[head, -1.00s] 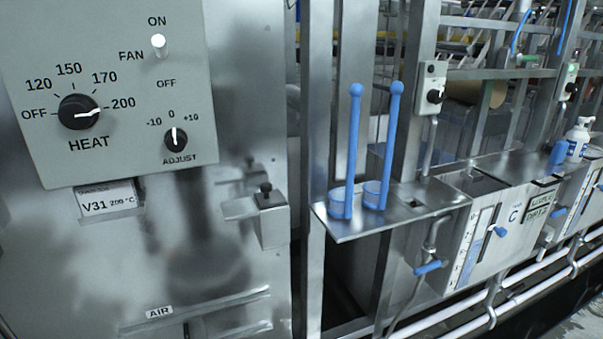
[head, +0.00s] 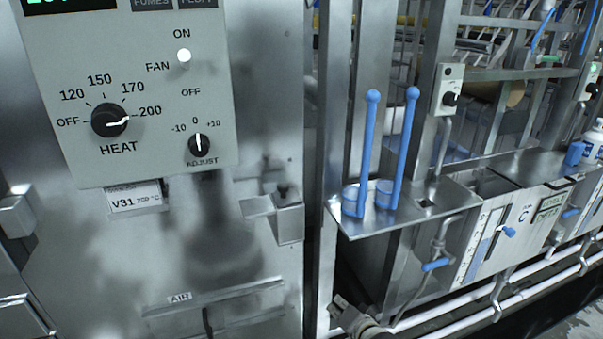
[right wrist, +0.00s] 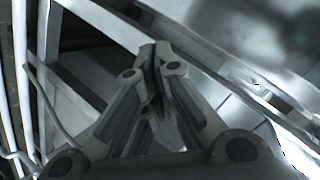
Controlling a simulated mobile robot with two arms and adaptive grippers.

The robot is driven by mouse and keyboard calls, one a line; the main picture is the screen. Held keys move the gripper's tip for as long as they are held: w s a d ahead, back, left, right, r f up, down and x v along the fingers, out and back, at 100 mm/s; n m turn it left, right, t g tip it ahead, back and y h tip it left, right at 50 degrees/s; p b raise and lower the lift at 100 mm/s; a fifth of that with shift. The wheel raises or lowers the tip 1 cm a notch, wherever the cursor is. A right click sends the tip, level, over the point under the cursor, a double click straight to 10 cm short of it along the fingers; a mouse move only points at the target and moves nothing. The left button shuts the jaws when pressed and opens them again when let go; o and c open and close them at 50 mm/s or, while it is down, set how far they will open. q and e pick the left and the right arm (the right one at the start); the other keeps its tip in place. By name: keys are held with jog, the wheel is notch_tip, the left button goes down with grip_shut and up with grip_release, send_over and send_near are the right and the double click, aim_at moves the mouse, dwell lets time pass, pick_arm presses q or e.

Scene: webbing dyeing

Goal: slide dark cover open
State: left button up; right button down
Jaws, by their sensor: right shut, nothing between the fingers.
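No dark cover can be made out with certainty. Below the AIR label (head: 179,297) on the steel cabinet front, a railed metal strip (head: 225,304) runs across, with a thin dark upright line under it. My right gripper (head: 340,307) shows at the bottom of the head view, right of the cabinet and below the small steel shelf. In the right wrist view its fingers (right wrist: 155,55) are shut together with nothing between them, in front of blurred pale metal bars. What it faces there is unclear. My left gripper is not in view.
The grey control panel (head: 150,140) with HEAT and FAN controls is above the strip. A steel bracket (head: 289,220) juts out at the cabinet's right edge. White pipes (head: 470,308) run low at right.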

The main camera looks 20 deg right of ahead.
jog(key=w+r+m+t+y+p, duration=0.1)
jog(key=w+r+m+t, duration=0.1)
jog(key=r, duration=1.4)
jog(key=w+a+r+m+t+y+p, duration=0.1)
jog(key=r+t, duration=0.3)
jog(key=r, duration=1.3)
jog(key=shift+w+a+r+m, duration=0.25)
jog(key=shift+w+m, duration=0.15)
jog(key=shift+m, duration=0.4)
jog(key=w+a+p, duration=0.2)
jog(key=w+p, duration=0.1)
jog(key=w, duration=0.7)
jog(key=s+a, duration=0.1)
jog(key=s+a+p, duration=0.1)
jog(key=a, duration=0.1)
jog(key=shift+s+a+f+p, duration=0.1)
jog(key=shift+s+a+p, duration=0.05)
jog(key=shift+p, duration=0.15)
jog(key=shift+f, duration=0.1)
